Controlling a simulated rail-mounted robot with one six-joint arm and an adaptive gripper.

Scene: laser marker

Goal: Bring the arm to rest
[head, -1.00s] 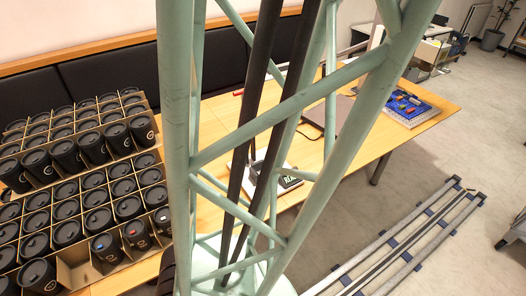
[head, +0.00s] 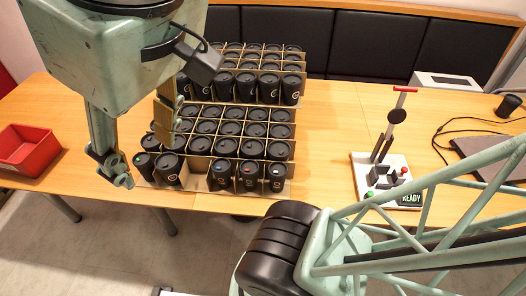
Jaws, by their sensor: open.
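My arm shows as a pale green lattice link (head: 430,225) at the lower right, with a black ribbed joint (head: 280,245) at bottom centre. My gripper (head: 143,166) hangs at the upper left below a bulky green housing. Its two fingers are spread apart, over or in front of the left end of the cup carton. I see nothing clamped between them. A dark cup with a green mark (head: 144,160) shows between the fingers in this view; its exact distance from them I cannot tell.
The carton of black lidded cups (head: 228,152) stands on the wooden table (head: 325,115). A red bin (head: 27,150) is at the left. The white marking device (head: 385,180), with its "READY" display, stands right of the carton. A laptop (head: 490,158) and cables lie farther right.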

